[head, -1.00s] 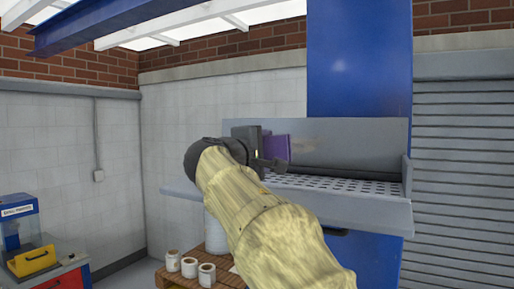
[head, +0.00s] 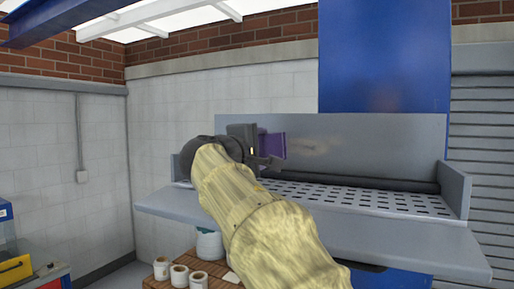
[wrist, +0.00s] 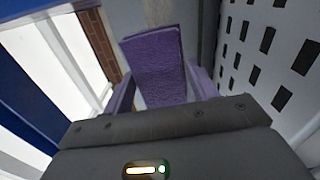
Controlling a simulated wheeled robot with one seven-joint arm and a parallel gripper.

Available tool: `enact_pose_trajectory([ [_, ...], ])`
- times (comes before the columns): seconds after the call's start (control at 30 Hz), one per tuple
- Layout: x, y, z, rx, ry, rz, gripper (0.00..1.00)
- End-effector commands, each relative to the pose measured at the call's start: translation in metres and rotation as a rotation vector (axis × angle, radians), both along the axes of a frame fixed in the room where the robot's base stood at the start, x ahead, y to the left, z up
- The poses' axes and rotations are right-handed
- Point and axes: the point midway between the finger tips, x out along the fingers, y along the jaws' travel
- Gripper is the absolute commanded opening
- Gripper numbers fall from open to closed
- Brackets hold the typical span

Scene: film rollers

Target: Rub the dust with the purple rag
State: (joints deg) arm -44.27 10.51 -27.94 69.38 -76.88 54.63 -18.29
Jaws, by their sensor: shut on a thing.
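The purple rag (head: 271,146) is held in my gripper (head: 264,147), which is shut on it. In the wrist view the rag (wrist: 158,70) sticks out ahead between the two fingers of my gripper (wrist: 160,88). The dust (head: 314,146) is a faint brownish smear on the upright grey back panel of the machine, just right of the rag in the head view. A tan patch, likely the dust (wrist: 158,12), shows beyond the rag's end in the wrist view. I cannot tell whether the rag touches the panel.
A perforated grey shelf (head: 350,198) with a front ledge (head: 400,240) lies below the panel. A dark roller (head: 350,182) runs along its back. A blue column (head: 385,60) rises behind.

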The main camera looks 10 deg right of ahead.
Motion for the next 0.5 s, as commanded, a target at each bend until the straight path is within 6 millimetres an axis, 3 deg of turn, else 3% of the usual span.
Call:
enact_pose_trajectory([
  [0.5,0.0061,-0.0013,0.0015,-0.001,0.000,0.004,0.33],
])
